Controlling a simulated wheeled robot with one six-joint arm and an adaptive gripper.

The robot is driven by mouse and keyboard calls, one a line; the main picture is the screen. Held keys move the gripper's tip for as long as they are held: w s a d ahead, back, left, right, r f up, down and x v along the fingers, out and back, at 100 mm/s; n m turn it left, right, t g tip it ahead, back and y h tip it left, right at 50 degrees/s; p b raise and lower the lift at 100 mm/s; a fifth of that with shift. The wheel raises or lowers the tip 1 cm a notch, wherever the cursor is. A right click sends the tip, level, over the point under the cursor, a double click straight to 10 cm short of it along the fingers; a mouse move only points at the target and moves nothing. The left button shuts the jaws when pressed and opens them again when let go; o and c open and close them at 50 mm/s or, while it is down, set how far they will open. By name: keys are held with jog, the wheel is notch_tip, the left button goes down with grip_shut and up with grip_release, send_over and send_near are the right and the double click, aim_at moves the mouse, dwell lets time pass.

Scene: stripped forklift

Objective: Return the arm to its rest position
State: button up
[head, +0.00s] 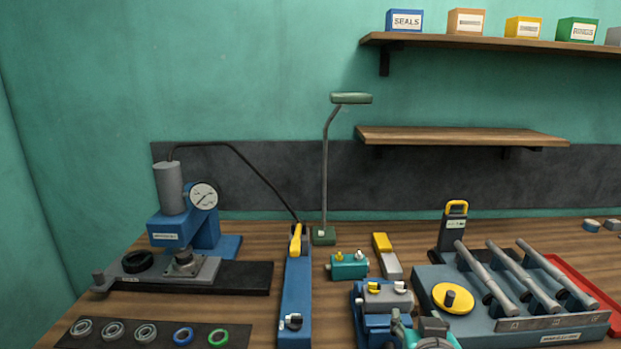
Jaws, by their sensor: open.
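My arm and my gripper do not show in the head view, so where the gripper is cannot be told from here. No part that I can make out as my own stands over the wooden bench (255,245).
A blue press with a gauge (203,195), a blue lever tool (297,290), a lamp (326,170) and a blue-grey rack with rods (470,310) stand on the bench. A dark mat (100,338) holds several rings. Two shelves, upper (480,42) and lower (460,136), jut from the wall.

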jog(key=s+f+n+y, duration=0.2)
jog(key=s+f, duration=1.4)
jog(key=f, duration=0.5)
jog(key=s+t, duration=0.1)
jog(key=s, duration=2.4)
jog(key=shift+f, duration=0.3)
jog(key=shift+s, duration=0.1)
